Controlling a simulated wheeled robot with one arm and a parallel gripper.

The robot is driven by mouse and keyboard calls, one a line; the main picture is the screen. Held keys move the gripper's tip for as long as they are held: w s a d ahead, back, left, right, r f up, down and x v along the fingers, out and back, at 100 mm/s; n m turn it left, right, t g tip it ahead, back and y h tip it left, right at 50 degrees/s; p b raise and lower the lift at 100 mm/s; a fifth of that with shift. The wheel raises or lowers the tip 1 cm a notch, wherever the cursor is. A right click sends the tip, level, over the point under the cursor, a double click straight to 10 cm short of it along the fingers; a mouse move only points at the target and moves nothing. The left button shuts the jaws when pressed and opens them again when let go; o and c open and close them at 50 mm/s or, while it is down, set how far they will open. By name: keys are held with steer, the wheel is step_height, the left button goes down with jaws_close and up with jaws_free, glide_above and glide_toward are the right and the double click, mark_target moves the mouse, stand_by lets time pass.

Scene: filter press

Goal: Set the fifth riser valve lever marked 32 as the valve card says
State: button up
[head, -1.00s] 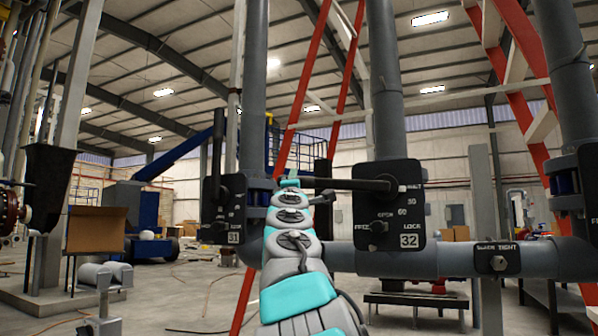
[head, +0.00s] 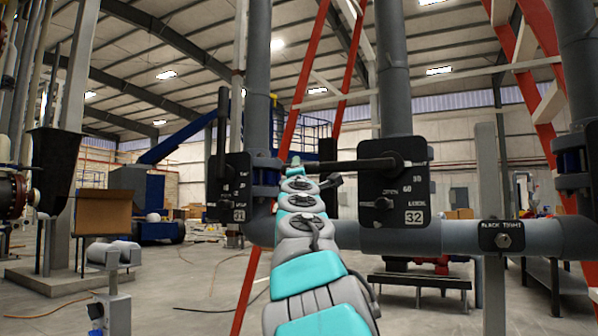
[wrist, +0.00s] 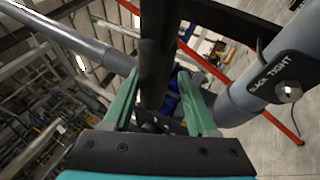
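The black valve plate marked 32 (head: 407,198) is on the grey riser right of the middle in the head view. Its black lever (head: 350,166) runs roughly level to the left from its pivot. A small knob sits below, near a LOCK mark. My gripper (head: 294,163) is at the lever's left end. In the wrist view a dark bar, the lever (wrist: 157,55), passes between my green fingertips (wrist: 158,80). The fingers stand on either side of it, with narrow gaps seeming to show. No valve card can be made out.
A similar plate marked 31 (head: 228,188), with its lever upright, is close left of my gripper. A small slack/tight plate with a bolt (head: 503,238) is on the lower right pipe. Red ladder legs (head: 303,110) stand behind. Open floor lies at lower left.

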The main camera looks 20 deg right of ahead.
steer(key=shift+o, duration=0.7)
steer(key=shift+r, duration=0.1)
steer(key=shift+s, duration=0.15)
steer(key=b+v, duration=0.4)
steer(key=v, duration=0.3)
steer(key=shift+s+a+f, duration=0.15)
steer(key=shift+a+f, duration=0.05)
steer(key=shift+f, duration=0.05)
steer(key=shift+d, duration=0.1)
